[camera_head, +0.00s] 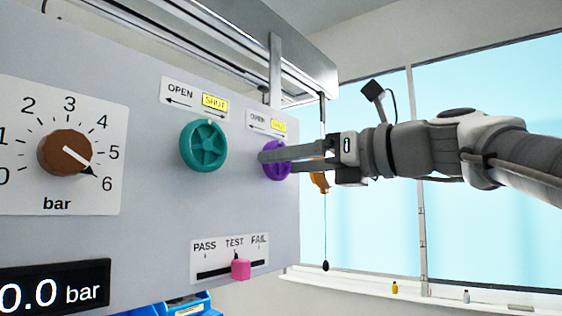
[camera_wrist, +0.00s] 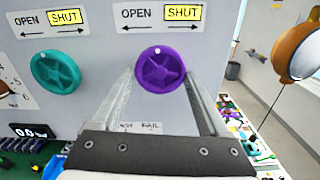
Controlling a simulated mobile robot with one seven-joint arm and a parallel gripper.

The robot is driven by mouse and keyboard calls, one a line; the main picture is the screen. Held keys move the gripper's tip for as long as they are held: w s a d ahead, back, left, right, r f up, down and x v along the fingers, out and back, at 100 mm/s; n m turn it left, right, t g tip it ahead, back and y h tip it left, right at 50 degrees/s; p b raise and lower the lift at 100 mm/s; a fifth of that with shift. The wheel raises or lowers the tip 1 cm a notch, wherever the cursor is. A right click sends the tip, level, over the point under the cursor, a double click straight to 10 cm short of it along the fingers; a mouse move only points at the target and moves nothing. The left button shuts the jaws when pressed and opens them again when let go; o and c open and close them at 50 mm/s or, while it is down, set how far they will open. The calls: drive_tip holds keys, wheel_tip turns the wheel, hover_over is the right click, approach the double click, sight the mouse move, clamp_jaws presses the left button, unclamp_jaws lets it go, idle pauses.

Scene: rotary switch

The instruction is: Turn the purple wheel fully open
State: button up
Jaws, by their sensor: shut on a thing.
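The purple wheel (camera_head: 277,170) is on the right part of the grey panel, under an OPEN/SHUT label (camera_head: 268,122). In the wrist view the wheel (camera_wrist: 160,72) sits in the upper middle, with a white dot at its top edge. On the label above, OPEN is at left and SHUT, on yellow, is at right. My gripper (camera_head: 275,160) reaches in from the right and is shut on the wheel. In the wrist view my gripper's fingers (camera_wrist: 160,78) lie on the wheel's left and right sides. In the head view a finger hides part of the wheel.
A green wheel (camera_head: 204,146) with its own OPEN/SHUT label is to the left. A brown knob (camera_head: 65,154), a 0.0 bar display (camera_head: 53,287) and a pink slider (camera_head: 241,269) are also on the panel. An orange round thing (camera_wrist: 298,48) hangs at right.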

drive_tip(key=n+b, duration=0.2)
drive_tip(key=n, duration=0.9)
drive_tip(key=n+b, duration=0.3)
drive_tip(key=n, duration=0.9)
drive_tip(key=n+b, duration=0.2)
drive_tip(key=n, duration=0.9)
drive_tip(key=shift+w+d+r+n+b, duration=0.1)
drive_tip(key=shift+r+n+b, duration=0.2)
drive_tip(key=shift+r+b, duration=0.05)
drive_tip(key=shift+n, duration=0.3)
drive_tip(key=o, duration=1.2)
drive_tip(key=shift+r, duration=0.1)
drive_tip(key=shift+o, duration=0.2)
